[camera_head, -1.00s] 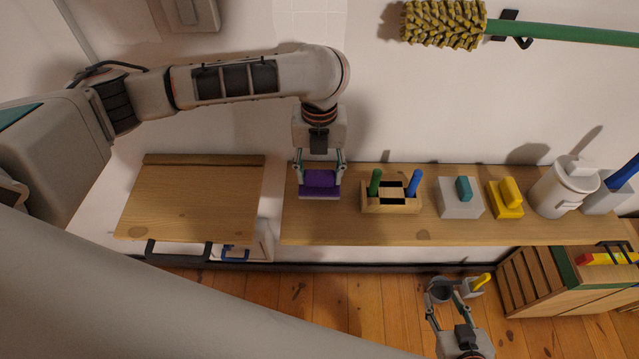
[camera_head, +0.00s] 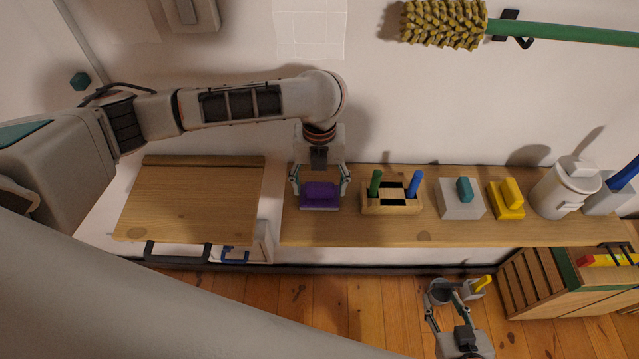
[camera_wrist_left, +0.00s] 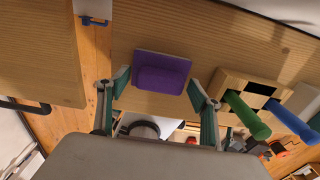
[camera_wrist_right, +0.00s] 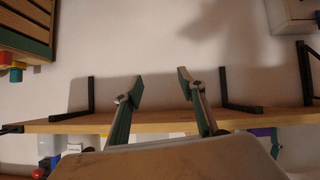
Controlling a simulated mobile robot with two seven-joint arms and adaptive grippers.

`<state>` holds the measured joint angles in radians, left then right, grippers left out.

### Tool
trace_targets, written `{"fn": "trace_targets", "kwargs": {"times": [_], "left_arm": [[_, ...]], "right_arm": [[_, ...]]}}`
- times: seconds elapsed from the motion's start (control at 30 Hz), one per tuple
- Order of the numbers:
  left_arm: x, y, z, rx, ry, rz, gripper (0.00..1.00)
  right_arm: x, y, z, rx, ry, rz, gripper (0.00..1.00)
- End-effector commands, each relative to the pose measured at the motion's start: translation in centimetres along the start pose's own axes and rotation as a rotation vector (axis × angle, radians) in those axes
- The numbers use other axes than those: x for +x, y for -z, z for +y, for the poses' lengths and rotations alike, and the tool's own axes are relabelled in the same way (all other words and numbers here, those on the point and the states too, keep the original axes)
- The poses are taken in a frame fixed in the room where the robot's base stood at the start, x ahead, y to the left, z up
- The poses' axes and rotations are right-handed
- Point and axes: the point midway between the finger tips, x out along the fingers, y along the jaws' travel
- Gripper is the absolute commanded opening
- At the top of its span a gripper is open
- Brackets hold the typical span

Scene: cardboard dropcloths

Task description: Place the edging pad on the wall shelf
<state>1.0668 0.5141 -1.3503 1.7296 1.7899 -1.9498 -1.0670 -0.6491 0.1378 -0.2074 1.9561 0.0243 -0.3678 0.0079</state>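The purple edging pad (camera_head: 320,194) lies on the left end of the wooden wall shelf (camera_head: 340,232). In the left wrist view the pad (camera_wrist_left: 161,73) rests flat on the wood, its raised grip facing the camera. My left gripper (camera_head: 320,182) is just above the pad, its fingers spread wide on either side and apart from it. In the left wrist view the open fingers of my left gripper (camera_wrist_left: 158,86) show clear gaps to the pad. My right gripper (camera_head: 453,287) is open and empty, low in front of the shelf. It also shows open in the right wrist view (camera_wrist_right: 159,84).
A wooden holder (camera_head: 391,206) with green and blue handles stands right of the pad. A grey block (camera_head: 459,205), yellow block (camera_head: 506,206) and white canister (camera_head: 566,193) follow along the shelf. A separate wooden board (camera_head: 190,200) is at left. A slatted crate (camera_head: 559,280) stands below right.

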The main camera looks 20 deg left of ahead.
Motion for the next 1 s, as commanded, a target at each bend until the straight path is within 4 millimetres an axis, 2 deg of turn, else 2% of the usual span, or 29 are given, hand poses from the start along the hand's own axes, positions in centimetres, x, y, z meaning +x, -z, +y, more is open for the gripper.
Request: {"fn": "trace_targets", "kwargs": {"times": [0.17,0.27,0.7,0.83,1.0], "left_arm": [[-0.1,0.0,0.0,0.0,0.001,-0.001,0.65],[-0.9,-0.1,0.0,0.0,0.001,-0.002,0.65],[-9.2,-0.1,0.0,0.0,0.0,-0.004,0.65],[-11.0,-0.1,0.0,0.001,0.0,-0.003,0.65],[-12.2,0.0,0.0,0.0,0.0,-0.001,0.65]], "right_arm": [[0.1,-0.4,0.0,0.0,0.0,-0.005,0.4],[0.0,-0.2,0.0,0.0,0.001,-0.004,0.4],[-0.5,-0.4,1.1,-0.001,-0.018,-0.024,0.4],[-0.5,-0.7,1.1,0.0,-0.018,-0.032,0.4],[-0.6,-1.3,0.9,0.003,-0.016,-0.044,0.4]]}}
